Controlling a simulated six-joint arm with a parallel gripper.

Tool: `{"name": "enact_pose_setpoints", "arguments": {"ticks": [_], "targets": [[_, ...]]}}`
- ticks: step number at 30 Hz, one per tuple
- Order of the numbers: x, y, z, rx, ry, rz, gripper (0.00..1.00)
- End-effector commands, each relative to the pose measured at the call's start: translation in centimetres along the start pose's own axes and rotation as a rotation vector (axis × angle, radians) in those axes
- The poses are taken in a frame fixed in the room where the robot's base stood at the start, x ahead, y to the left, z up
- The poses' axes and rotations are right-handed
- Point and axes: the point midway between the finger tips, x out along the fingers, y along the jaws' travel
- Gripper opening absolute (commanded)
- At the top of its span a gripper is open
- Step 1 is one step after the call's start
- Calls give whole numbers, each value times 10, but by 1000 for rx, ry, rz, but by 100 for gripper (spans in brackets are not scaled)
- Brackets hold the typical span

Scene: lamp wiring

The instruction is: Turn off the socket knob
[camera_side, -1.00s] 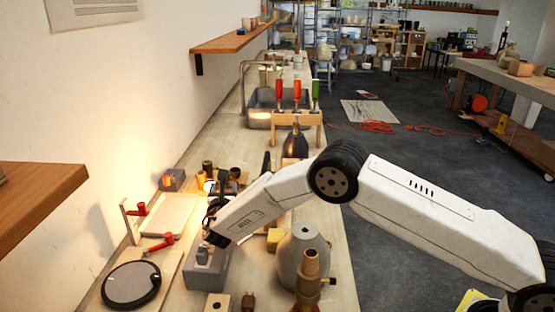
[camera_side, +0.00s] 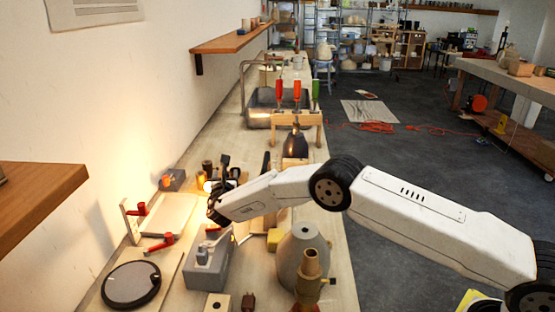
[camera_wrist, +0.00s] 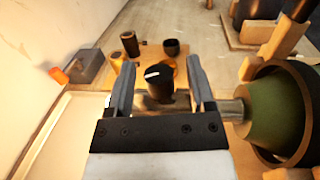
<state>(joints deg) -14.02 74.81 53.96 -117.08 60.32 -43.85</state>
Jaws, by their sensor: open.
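A round black knob with a white pointer line (camera_wrist: 158,74) shows in the wrist view, between the two fingers of my gripper (camera_wrist: 161,66). The fingers are open on either side of it; I cannot tell whether they touch it. In the side view my gripper (camera_side: 213,207) is over the bench, just in front of a glowing bulb (camera_side: 207,186). The bulb is lit and throws warm light on the wall. The knob's mount is largely hidden by the gripper in both views.
A grey box with a small fitting on top (camera_side: 208,262) stands nearer the camera than my gripper. A beige cone (camera_side: 300,258) and brass piece (camera_side: 311,270) stand to the right. A green cone in a dark ring (camera_wrist: 272,108) is close on the right in the wrist view.

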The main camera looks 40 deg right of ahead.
Motion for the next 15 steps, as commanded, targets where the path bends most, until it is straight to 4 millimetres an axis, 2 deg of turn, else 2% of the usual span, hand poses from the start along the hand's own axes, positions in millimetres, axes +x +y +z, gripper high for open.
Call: {"name": "enact_pose_setpoints", "arguments": {"ticks": [6, 7, 13, 15], "targets": [[0, 0, 0, 0, 0, 0, 69], [0, 0, 0, 0, 0, 0, 66], [0, 0, 0, 0, 0, 0, 3], [0, 0, 0, 0, 0, 0, 0]]}}
